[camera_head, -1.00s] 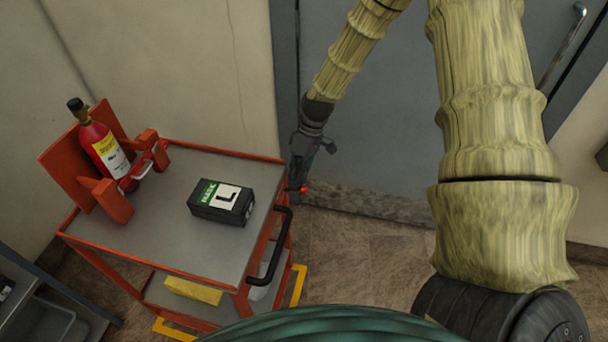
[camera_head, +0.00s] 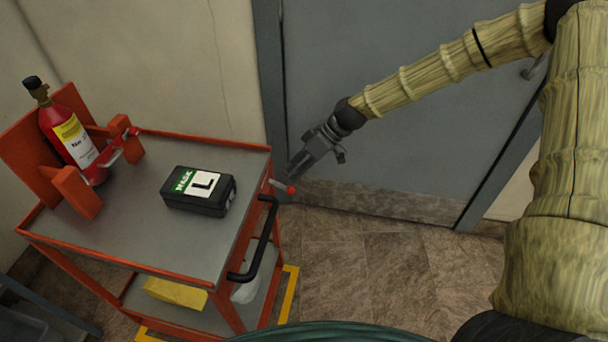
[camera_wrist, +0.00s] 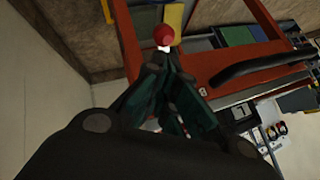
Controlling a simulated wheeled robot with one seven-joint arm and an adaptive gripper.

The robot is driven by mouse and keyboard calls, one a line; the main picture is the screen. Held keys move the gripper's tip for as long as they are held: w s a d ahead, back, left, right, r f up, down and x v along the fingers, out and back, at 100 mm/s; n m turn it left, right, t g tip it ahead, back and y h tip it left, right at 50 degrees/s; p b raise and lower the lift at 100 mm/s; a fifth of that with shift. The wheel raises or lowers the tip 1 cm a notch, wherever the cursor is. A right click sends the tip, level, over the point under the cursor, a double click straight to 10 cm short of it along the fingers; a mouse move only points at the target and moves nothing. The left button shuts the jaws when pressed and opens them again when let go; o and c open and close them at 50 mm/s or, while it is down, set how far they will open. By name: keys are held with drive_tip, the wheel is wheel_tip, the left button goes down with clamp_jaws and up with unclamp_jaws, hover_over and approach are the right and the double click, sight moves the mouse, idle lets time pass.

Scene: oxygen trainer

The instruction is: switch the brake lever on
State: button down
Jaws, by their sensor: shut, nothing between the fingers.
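The brake lever (camera_head: 283,187), a short light rod with a red knob, sticks out to the right from the cart's right edge in the head view. Its red knob (camera_wrist: 163,35) also shows in the wrist view, just beyond my fingertips. My gripper (camera_head: 294,176) is shut and empty, pointing down and left, beside the lever near the knob. It also shows in the wrist view (camera_wrist: 158,62). Whether the fingertips touch the lever, I cannot tell. The orange cart (camera_head: 130,267) has a grey top.
A black mask box (camera_head: 198,206) and a red oxygen cylinder (camera_head: 66,128) in an orange holder are on the cart. A black handle (camera_head: 262,243) juts from its right side. A grey door (camera_head: 400,135) stands behind. The floor right of the cart is clear.

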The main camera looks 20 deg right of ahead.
drive_tip(key=b, duration=0.1)
drive_tip(key=f+y+b, duration=0.1)
drive_tip(key=b, duration=0.1)
drive_tip(key=shift+s+d+f+t, duration=0.1)
drive_tip(key=shift+d+f+t, duration=0.15)
drive_tip(key=shift+f+t, duration=0.05)
drive_tip(key=shift+f+b, duration=0.2)
drive_tip(key=shift+b, duration=0.1)
idle(0.5)
